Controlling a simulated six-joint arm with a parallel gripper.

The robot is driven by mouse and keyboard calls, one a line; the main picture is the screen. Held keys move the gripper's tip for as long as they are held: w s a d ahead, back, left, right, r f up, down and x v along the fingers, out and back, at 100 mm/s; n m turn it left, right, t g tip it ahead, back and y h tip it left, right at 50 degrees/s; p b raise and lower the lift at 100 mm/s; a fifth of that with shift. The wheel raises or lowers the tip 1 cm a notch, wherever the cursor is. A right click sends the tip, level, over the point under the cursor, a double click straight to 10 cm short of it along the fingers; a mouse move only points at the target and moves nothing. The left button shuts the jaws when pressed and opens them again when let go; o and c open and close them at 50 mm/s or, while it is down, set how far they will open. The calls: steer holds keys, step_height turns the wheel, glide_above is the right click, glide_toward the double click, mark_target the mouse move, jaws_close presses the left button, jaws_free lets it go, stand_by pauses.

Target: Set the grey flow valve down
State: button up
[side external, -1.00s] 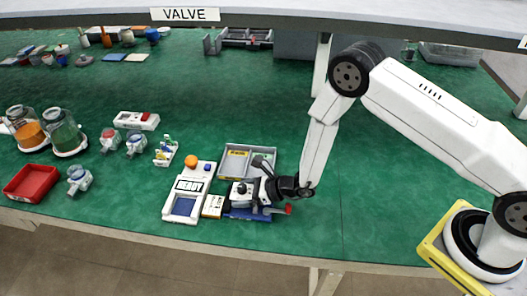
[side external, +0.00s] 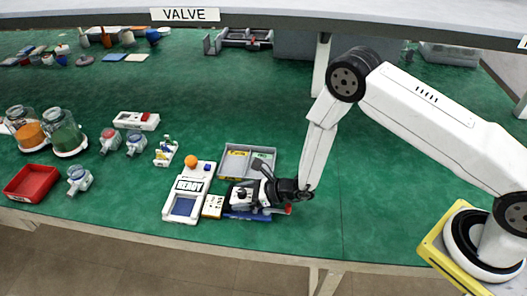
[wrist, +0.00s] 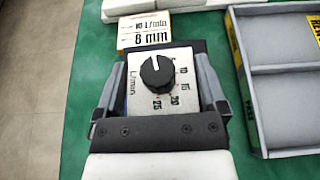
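The grey flow valve (wrist: 160,85) has a light dial plate with a black knob and an L/min scale. It sits between the two fingers of my gripper (wrist: 160,92) in the wrist view, with the fingers along its left and right sides. In the side external view the valve (side external: 240,196) is at the end of my gripper (side external: 255,194), low over a blue pad (side external: 246,216). The gripper looks shut on the valve. Its underside is hidden, so I cannot tell whether it touches the pad.
A card reading 10 L/min, 8 mm (wrist: 150,31) lies just beyond the valve. The white READY device (side external: 171,206) is to the left. A grey divided tray (side external: 273,166) stands close behind the gripper. A red tray (side external: 30,182) is far left.

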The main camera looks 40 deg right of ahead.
steer(key=shift+s+d+f, duration=0.1)
steer(key=shift+f, duration=0.05)
steer(key=shift+r, duration=0.45)
steer(key=shift+s+d+r, duration=0.1)
steer(key=shift+d+r, duration=0.05)
steer(key=shift+r, duration=0.05)
steer(key=v, duration=1.1)
steer(key=shift+r, duration=0.25)
steer(key=shift+s+d, duration=0.1)
steer(key=shift+s, duration=0.05)
